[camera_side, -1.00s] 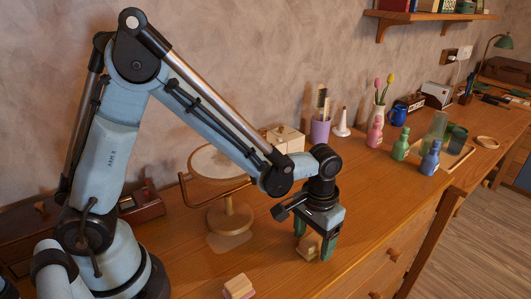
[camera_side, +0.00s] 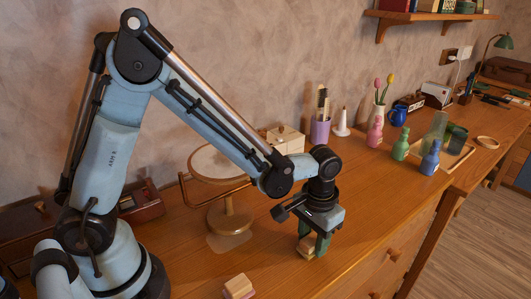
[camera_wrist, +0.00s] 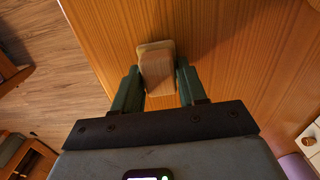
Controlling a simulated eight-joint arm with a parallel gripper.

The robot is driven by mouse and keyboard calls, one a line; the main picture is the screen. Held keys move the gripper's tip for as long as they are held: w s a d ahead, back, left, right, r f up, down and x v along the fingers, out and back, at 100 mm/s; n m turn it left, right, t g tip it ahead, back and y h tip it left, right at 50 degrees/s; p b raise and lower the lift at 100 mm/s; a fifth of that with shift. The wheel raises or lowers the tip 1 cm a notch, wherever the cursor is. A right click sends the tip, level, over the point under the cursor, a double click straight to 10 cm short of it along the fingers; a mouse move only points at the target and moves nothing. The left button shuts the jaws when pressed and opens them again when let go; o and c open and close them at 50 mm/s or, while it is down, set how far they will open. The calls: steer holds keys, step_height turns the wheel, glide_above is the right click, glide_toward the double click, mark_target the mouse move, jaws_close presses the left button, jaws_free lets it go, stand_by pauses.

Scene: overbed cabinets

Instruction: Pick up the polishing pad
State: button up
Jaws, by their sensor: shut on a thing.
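The polishing pad, a small wooden block with a paler, wider base (camera_side: 306,247), stands on the wooden desk top between my fingers. In the wrist view the pad (camera_wrist: 157,64) sits between the two green fingertips. My gripper (camera_side: 313,245) points down and is shut on the pad's upper block, one finger on each side. The gripper also shows in the wrist view (camera_wrist: 158,84). The pad's base appears to rest on the desk. The right finger partly hides it in the side view.
A similar wooden block with a pinkish base (camera_side: 238,287) lies nearer the front. A round-topped stand (camera_side: 222,163) is left of my gripper. A purple cup (camera_side: 320,132) and several bottles stand farther back. The desk's front edge is to the right.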

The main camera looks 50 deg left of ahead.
mark_target(313, 242)
steer(key=shift+r, duration=0.55)
steer(key=r, duration=0.2)
steer(key=s+d+r, duration=0.1)
steer(key=shift+r, duration=0.3)
steer(key=s+d+r, duration=0.6)
steer(key=s, duration=0.1)
steer(key=shift+s+d, duration=0.35)
steer(key=shift+d, duration=0.05)
